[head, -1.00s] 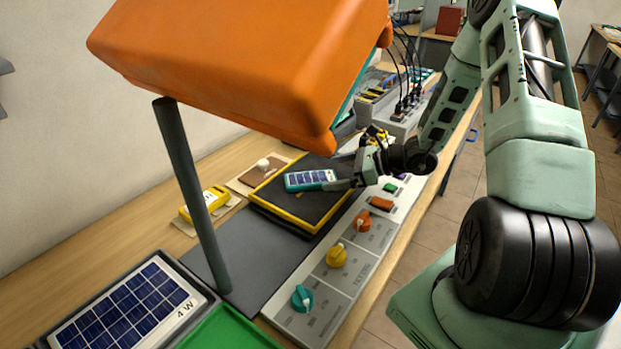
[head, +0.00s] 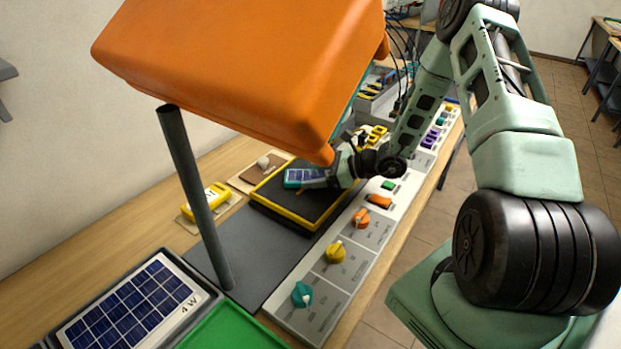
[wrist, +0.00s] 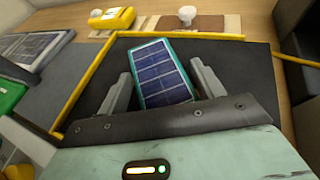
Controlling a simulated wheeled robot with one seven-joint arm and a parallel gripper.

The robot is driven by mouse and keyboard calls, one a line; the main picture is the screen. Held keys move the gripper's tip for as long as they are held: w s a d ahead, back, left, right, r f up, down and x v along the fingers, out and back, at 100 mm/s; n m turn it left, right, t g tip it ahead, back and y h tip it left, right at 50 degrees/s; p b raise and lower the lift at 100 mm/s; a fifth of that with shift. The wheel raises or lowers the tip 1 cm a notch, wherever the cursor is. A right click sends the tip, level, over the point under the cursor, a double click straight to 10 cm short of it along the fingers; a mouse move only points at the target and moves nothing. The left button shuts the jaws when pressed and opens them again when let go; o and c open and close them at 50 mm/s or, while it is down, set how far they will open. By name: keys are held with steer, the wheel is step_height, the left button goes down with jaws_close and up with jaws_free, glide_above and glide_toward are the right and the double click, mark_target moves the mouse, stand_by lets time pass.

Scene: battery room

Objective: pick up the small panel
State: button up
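The small panel, with blue cells and a teal frame, lies on the black surface of a yellow-edged tray (head: 281,214). In the head view the panel (head: 300,177) is partly covered by my gripper (head: 328,178). In the wrist view the panel (wrist: 160,72) lies between the two grey fingers of my gripper (wrist: 160,70). The panel's near end is hidden behind the gripper's dark front edge.
A row of coloured knobs (head: 336,252) runs along the front edge. A yellow meter (head: 206,200) and a larger panel marked 4 W (head: 135,305) lie to the left.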

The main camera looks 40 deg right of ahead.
steer(key=shift+f, duration=0.1)
steer(key=c, duration=0.5)
